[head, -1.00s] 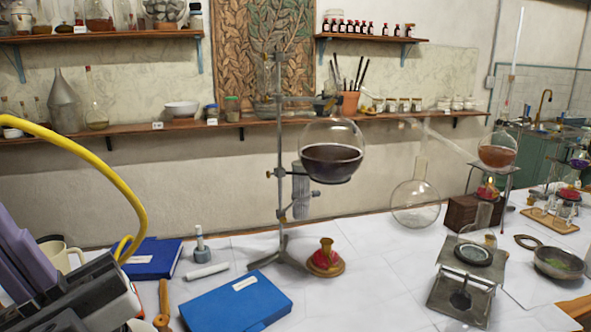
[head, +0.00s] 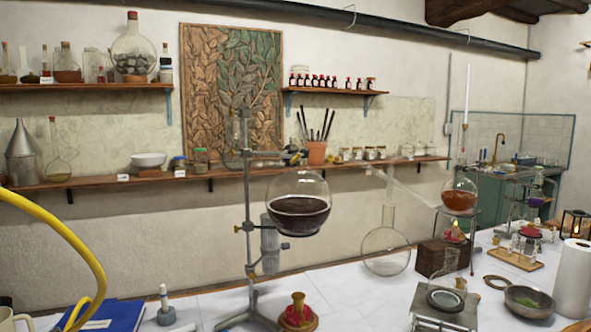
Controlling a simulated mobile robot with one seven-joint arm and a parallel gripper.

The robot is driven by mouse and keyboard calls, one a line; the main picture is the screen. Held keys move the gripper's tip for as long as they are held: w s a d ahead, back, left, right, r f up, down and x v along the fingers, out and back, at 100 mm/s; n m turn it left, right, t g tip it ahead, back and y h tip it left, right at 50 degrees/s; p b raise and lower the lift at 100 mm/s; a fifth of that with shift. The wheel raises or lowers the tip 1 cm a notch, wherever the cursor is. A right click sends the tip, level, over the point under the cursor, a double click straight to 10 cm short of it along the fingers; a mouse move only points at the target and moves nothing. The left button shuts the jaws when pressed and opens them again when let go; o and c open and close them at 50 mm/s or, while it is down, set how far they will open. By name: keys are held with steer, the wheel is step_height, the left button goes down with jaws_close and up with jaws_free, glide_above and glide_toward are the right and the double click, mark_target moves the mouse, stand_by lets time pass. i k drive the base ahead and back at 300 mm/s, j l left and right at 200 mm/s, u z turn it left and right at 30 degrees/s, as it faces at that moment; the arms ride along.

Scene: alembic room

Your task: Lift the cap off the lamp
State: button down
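The lamp (head: 299,317) is a small red burner with a brass-coloured cap on top. It stands on the white table at the bottom edge of the head view, just right of the foot of a metal stand. Its lower part is close to the frame's edge. The cap (head: 298,300) sits on the lamp. A second red lamp (head: 454,235) stands under the flask of orange liquid at the right. My gripper is not in the head view.
A metal stand (head: 248,200) holds a round flask of dark liquid (head: 299,215) above and behind the lamp. A blue book (head: 112,314) lies at the lower left. A grey metal plate stand (head: 445,305), a pan (head: 528,300) and a white roll (head: 573,280) stand at the right.

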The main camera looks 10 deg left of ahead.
mark_target(298, 298)
steer(key=i+l, duration=0.3)
steer(key=l, duration=0.15)
steer(key=i+l, duration=0.35)
steer(key=l, duration=0.15)
steer(key=i+l+u, duration=0.1)
steer(key=i+l, duration=0.2)
steer(key=l, duration=0.15)
steer(key=i, duration=0.3)
